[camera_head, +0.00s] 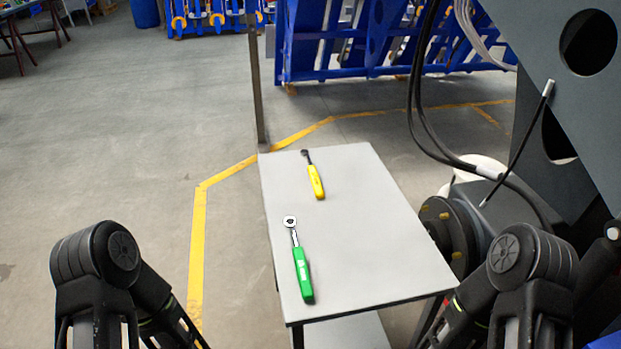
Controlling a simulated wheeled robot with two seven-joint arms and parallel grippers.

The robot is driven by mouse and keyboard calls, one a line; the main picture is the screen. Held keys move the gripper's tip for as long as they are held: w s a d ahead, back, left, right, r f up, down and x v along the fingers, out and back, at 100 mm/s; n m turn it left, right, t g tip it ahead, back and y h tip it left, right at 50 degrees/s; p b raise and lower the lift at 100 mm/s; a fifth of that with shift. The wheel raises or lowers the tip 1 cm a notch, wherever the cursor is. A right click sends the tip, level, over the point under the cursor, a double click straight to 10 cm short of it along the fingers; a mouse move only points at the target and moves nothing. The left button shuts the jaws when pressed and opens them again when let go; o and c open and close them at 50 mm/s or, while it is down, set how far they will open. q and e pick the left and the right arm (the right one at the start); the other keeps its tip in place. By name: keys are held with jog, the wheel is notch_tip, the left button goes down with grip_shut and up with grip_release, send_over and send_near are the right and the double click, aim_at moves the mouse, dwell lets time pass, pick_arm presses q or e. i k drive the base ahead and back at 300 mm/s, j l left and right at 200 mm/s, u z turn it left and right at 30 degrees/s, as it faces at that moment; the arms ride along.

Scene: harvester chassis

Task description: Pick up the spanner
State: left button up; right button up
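A tool with a green handle and a silver ring head, which looks like the spanner (303,273), lies on the near left part of a grey table (380,235). Its head points away from me. A second tool with a yellow handle and a dark head (316,182) lies farther back on the same table. I cannot tell for certain which one the task calls the spanner. My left arm shows at the lower left and my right arm at the lower right, both apart from the table top. Neither gripper's fingers are visible.
A dark grey machine chassis (570,100) with hanging black cables (418,110) and a round hub (447,228) stands close along the table's right side. A thin post (257,85) rises behind the table. Open floor (120,150) lies to the left.

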aim_at(317, 188)
jog(key=j, duration=0.35)
jog(key=k+j+z, duration=0.1)
jog(key=j, duration=0.3)
jog(key=k+j, duration=0.1)
jog(key=j, duration=0.25)
jog(key=i+j+z, duration=0.1)
jog(key=j, duration=0.25)
jog(key=i+j+z, duration=0.1)
jog(key=j, duration=0.3)
jog(key=i+j+z, duration=0.1)
jog(key=j, duration=0.3)
jog(key=i+j+z, duration=0.1)
jog(key=j, duration=0.25)
jog(key=i+j+z, duration=0.1)
jog(key=i+j, duration=0.6)
jog(key=j, duration=0.2)
jog(key=i+j+z, duration=0.15)
jog(key=i+j, duration=0.25)
jog(key=k+j, duration=0.05)
